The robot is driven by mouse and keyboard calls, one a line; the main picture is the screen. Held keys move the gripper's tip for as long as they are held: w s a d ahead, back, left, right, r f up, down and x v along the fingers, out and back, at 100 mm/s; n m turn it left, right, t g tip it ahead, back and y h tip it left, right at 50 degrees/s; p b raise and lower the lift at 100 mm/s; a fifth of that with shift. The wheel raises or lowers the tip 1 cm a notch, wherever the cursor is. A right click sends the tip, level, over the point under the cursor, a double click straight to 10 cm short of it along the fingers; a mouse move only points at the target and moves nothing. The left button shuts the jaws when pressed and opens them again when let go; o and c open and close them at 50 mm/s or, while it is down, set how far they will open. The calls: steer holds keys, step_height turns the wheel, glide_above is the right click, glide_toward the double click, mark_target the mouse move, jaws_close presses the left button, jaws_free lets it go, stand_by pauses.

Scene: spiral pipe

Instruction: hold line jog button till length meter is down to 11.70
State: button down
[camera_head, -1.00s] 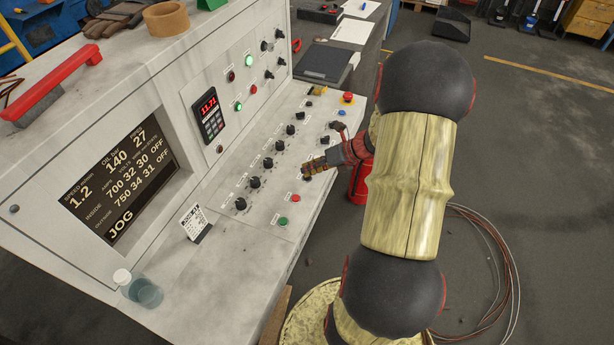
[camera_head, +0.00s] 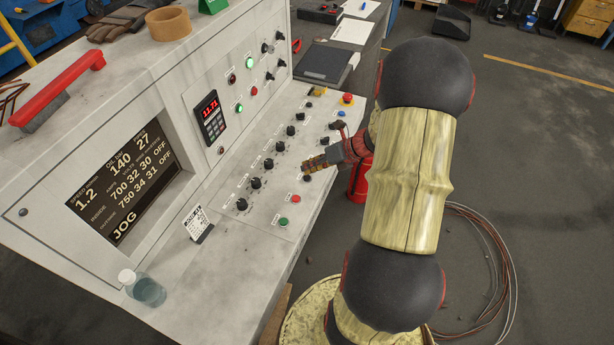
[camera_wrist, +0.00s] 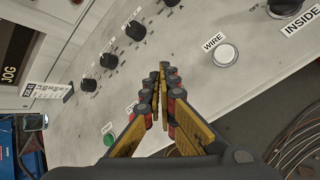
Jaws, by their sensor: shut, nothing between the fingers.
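The length meter (camera_head: 210,113) is a small dark box with a red display on the upright panel, and it reads 11.71. My gripper (camera_head: 304,167) is over the right part of the sloped control panel, its fingers together and empty. A small dark round button (camera_head: 306,178) shows just below the fingertips; its label is too small to read, so I cannot tell if it is the line jog button. In the wrist view my gripper (camera_wrist: 163,72) has its fingertips together over bare grey panel, and contact is not clear. A white button (camera_wrist: 226,54) marked WIRE is right of them.
A screen (camera_head: 125,180) reads JOG and speed 1.2. Black knobs (camera_head: 256,182) run along the panel. A red button (camera_head: 295,198) and a green button (camera_head: 283,221) are nearer the front.

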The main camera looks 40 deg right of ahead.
mark_target(309, 176)
step_height(309, 176, up, 5)
steer(key=p, duration=0.5)
stand_by(3.9)
